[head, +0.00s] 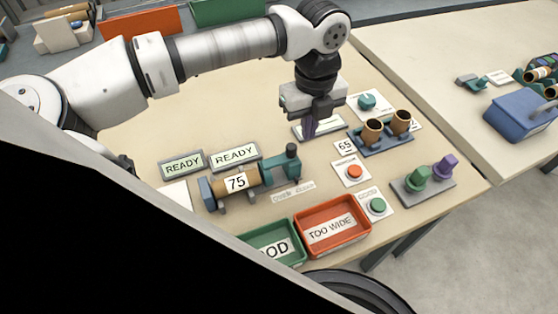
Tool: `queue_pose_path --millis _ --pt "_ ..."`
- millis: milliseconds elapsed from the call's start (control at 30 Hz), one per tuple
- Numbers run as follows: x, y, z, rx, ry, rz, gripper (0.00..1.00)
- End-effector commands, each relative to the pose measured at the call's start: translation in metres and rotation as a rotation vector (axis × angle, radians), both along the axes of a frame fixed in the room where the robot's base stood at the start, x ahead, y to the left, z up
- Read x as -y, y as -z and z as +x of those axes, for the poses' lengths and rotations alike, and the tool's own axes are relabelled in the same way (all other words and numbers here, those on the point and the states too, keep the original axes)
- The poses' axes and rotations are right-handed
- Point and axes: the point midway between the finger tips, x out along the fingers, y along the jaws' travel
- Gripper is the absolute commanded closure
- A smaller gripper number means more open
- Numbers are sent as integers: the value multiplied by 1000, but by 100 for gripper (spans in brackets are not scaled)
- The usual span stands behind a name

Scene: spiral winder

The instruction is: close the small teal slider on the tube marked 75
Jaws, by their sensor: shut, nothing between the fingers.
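The brown tube marked 75 (245,177) lies on a holder on the table, left of centre in the head view. A blue-grey end block (206,192) is at its left end. A dark teal piece (292,160) stands at its right end; it is the only teal part I see on this tube, and I cannot tell if it is the slider or how far it is closed. My gripper (311,130) is shut and empty, pointing down, behind and right of the tube, apart from it. It partly covers a pale display panel (331,124).
Two READY displays (181,164) stand behind the tube. In front are a green bin (278,240) and an orange TOO WIDE bin (333,226). Red (354,172) and green (377,205) buttons, a rack with two brown tubes (385,140) and a teal-and-purple peg stand (424,184) are right.

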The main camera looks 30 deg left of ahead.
Motion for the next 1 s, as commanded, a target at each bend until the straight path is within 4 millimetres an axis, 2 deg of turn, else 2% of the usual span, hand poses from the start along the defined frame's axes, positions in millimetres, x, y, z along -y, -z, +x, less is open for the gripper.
queue_pose_path --millis 433,1000 --pt "0 2 0 0 0 0 100" --pt "0 23 0 1 0 1 100"
